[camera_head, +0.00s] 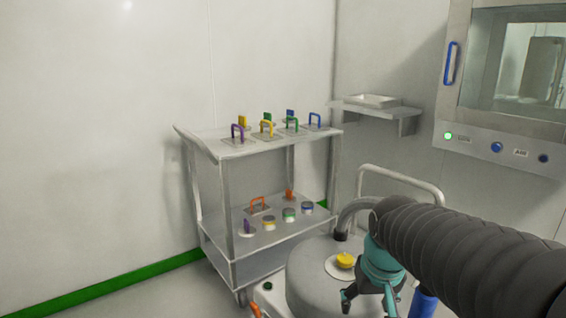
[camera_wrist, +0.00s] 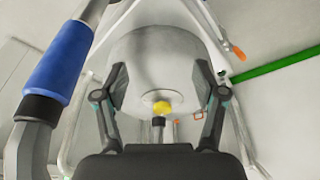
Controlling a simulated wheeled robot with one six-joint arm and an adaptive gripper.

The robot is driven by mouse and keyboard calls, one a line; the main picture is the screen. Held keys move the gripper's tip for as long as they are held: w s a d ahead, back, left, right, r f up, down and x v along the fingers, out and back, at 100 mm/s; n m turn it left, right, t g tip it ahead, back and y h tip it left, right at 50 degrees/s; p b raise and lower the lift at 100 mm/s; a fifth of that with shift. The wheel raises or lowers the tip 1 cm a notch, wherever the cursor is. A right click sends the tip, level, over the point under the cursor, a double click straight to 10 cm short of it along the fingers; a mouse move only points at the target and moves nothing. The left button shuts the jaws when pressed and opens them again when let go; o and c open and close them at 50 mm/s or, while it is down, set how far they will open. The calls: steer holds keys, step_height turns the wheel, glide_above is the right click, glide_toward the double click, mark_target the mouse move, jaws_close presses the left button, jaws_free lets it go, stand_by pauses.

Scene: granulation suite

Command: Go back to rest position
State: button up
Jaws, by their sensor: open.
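My gripper (camera_head: 369,303) is at the lower right in the head view, at the end of my dark ribbed arm. It is open, with nothing between its fingers. The wrist view shows both fingers (camera_wrist: 160,80) spread apart, with a grey round vessel (camera_wrist: 150,50) beyond them. A yellow knob (camera_head: 345,260) sits on a pale disc on the vessel's top. The knob also shows in the wrist view (camera_wrist: 162,107), between the fingers and apart from them.
A two-shelf cart (camera_head: 230,149) holds several coloured-handled pieces on top and several small items below. A metal rail (camera_head: 400,178) rises behind the vessel. A wall shelf (camera_head: 390,108) and a windowed cabinet (camera_head: 495,135) stand at the right. Floor at the left is clear.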

steer(key=s+t, duration=0.2)
steer(key=s, duration=0.9)
steer(key=shift+s+r+t, duration=0.2)
steer(key=shift+s+t, duration=0.05)
steer(key=shift+t, duration=0.05)
